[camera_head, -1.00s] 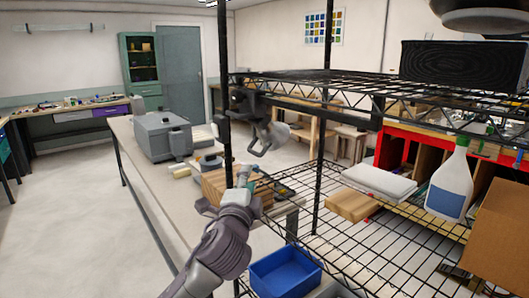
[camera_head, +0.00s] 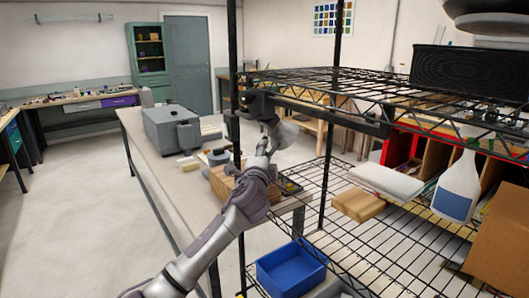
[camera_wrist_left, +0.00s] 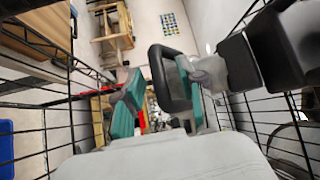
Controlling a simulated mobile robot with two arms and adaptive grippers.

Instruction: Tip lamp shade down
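The lamp hangs from a black clamp (camera_head: 258,104) on the near left post of the wire rack. Its small grey shade (camera_head: 284,134) points out to the right of the clamp. In the left wrist view the clamp (camera_wrist_left: 268,52), the pale shade (camera_wrist_left: 212,74) and a black loop handle (camera_wrist_left: 155,78) show close up. My left gripper (camera_head: 262,150) is just below the shade. In the left wrist view its teal fingertips (camera_wrist_left: 158,100) are spread apart, with the near side of the loop between them; I cannot tell whether either touches. My right gripper is not in view.
The black wire rack (camera_head: 330,88) has posts and an upper shelf close around my left arm. A workbench (camera_head: 150,165) with a grey box (camera_head: 172,130) is behind.

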